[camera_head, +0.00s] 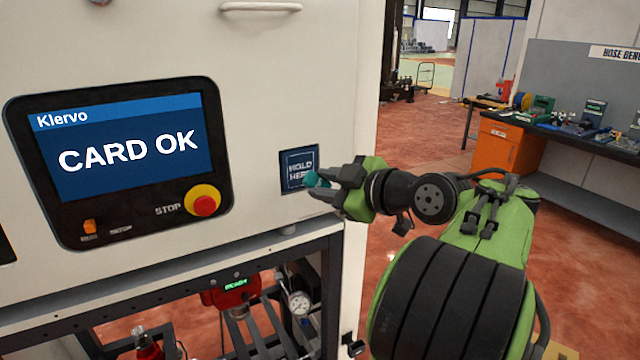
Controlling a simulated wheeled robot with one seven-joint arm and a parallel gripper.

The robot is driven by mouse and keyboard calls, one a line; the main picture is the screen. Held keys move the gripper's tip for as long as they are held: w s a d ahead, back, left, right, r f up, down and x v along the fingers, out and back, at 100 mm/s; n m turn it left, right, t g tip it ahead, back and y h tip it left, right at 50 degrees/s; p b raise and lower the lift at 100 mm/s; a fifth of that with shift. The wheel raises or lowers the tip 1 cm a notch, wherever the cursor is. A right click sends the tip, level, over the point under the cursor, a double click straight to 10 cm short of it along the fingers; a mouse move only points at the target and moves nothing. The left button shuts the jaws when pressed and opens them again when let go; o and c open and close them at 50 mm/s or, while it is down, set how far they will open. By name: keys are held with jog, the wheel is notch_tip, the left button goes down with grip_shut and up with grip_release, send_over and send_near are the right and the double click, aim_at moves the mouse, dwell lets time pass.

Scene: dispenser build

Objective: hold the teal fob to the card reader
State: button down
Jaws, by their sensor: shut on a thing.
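The card reader (290,160) is a dark square panel marked "HOLD HERE" on the machine's white front. My gripper (320,186) is shut on the teal fob (310,179), with the fob at the lower right part of the reader. The fob looks to be at the reader's face; whether it touches cannot be told from this view. The fob and fingers cover part of the reader's lettering. The display (130,148) to the left reads "Klervo" and "CARD OK".
A yellow and red stop button (203,201) sits below the display. The open frame under the panel holds a red device (232,292) and a gauge (299,303). A hose bench (590,140) stands at the back right. Open floor lies between.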

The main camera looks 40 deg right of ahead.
jog(key=shift+a+p+v, duration=0.2)
jog(key=shift+p+v, duration=0.8)
jog(key=shift+v, duration=0.15)
jog(key=s+p, duration=0.2)
jog(key=p, duration=0.2)
jog(key=s+a+p, duration=0.1)
jog(key=s+p, duration=0.1)
jog(key=p, duration=0.1)
jog(key=shift+a+f+p, duration=0.2)
jog(key=shift+p, duration=0.15)
